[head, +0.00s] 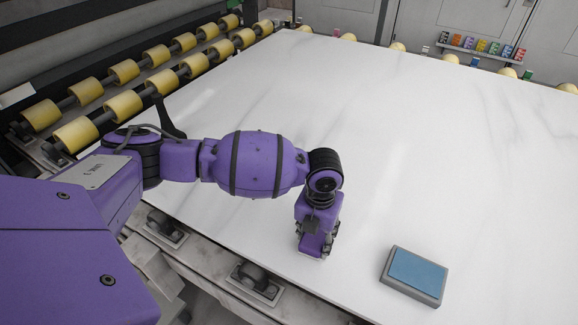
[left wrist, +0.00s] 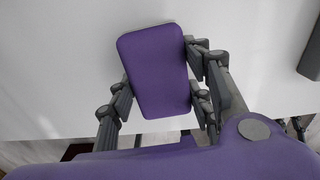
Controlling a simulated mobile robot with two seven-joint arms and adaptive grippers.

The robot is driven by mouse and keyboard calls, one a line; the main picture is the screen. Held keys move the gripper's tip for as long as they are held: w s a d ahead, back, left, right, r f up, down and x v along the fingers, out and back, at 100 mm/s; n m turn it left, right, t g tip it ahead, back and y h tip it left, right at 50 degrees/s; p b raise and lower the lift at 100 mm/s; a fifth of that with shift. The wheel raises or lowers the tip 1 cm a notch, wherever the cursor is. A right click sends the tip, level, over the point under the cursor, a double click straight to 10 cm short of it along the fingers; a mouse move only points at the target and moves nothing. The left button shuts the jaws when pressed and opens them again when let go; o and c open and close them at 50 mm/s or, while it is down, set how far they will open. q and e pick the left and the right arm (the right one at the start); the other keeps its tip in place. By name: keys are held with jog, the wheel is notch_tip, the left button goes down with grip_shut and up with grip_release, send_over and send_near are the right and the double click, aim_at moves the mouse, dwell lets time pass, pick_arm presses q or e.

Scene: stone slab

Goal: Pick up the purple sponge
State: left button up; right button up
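The purple sponge (left wrist: 156,70) shows in the left wrist view as a rounded rectangle, slightly turned. It lies between the grey fingers of my left gripper (left wrist: 161,85), one side of the gripper at each long edge. The fingers are spread about as wide as the sponge and very close to its edges. Whether they press on it cannot be told. In the head view my left gripper (head: 316,248) points down at the slab's front edge. My right gripper is not in view.
The white stone slab (head: 400,130) is broad and mostly bare. A grey block with a blue top (head: 415,274) lies right of my left gripper. Yellow rollers (head: 158,80) line the left side. Small coloured items (head: 481,46) sit on a shelf at the back.

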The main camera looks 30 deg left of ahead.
pick_arm(q)
jog(key=shift+w+r, duration=0.1)
jog(key=shift+r, duration=0.1)
jog(key=shift+r, duration=0.2)
notch_tip(320, 180, up, 2)
jog(key=shift+r, duration=0.1)
jog(key=s+r, duration=0.2)
jog(key=r, duration=0.1)
jog(key=s+r, duration=0.2)
jog(key=shift+d+r+p, duration=0.2)
jog(key=shift+d+p, duration=0.1)
jog(key=shift+p, duration=0.1)
jog(key=s+r, duration=0.1)
jog(key=s, duration=0.2)
jog(key=s+r, duration=0.2)
jog(key=s, duration=0.1)
jog(key=s+d+r, duration=0.1)
jog(key=s, duration=0.3)
jog(key=shift+d+r, duration=0.1)
jog(key=shift+r, duration=0.25)
